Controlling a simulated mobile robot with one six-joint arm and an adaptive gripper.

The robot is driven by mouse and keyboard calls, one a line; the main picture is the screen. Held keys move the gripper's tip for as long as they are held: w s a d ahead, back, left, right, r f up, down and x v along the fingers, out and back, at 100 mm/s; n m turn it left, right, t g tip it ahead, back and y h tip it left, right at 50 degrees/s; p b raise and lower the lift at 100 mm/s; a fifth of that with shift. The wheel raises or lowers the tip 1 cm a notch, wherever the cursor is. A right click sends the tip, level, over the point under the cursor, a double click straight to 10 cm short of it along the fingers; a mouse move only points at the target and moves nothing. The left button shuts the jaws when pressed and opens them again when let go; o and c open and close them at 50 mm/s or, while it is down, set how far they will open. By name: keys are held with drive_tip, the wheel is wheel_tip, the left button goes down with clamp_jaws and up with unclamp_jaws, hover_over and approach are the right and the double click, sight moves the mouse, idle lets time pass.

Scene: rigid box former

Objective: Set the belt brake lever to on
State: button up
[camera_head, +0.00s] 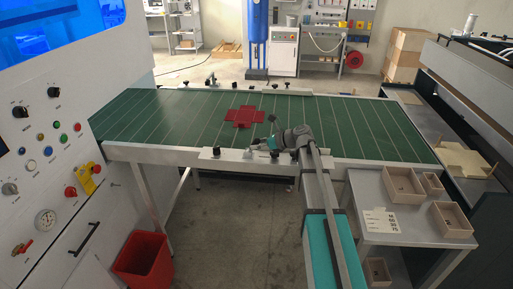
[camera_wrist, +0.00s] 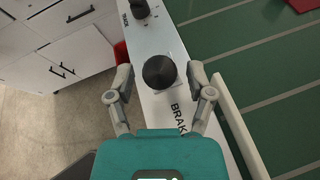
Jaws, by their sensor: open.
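The belt brake lever shows in the wrist view as a round black knob (camera_wrist: 159,72) seen from above. It stands on a white plate (camera_wrist: 163,108) with lettering that reads "BRAK", the rest hidden. My gripper (camera_wrist: 158,76) is open, with one finger on each side of the knob and a visible gap to each. Whether the fingertips are down at knob height I cannot tell. In the head view my gripper (camera_head: 262,144) is over the front rail (camera_head: 180,156) of the green belt (camera_head: 340,125). The lever's on and off marks are not readable.
A second black knob (camera_wrist: 140,9) stands further along the same plate. A red cross-shaped blank (camera_head: 244,116) lies on the belt. A control panel (camera_head: 45,150) rises at left, with a red bin (camera_head: 143,259) below. A side table (camera_head: 385,190) with wooden trays stands at right.

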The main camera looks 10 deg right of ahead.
drive_tip(key=shift+w+a+f, duration=0.1)
drive_tip(key=shift+w+a, duration=0.1)
drive_tip(key=shift+a, duration=0.1)
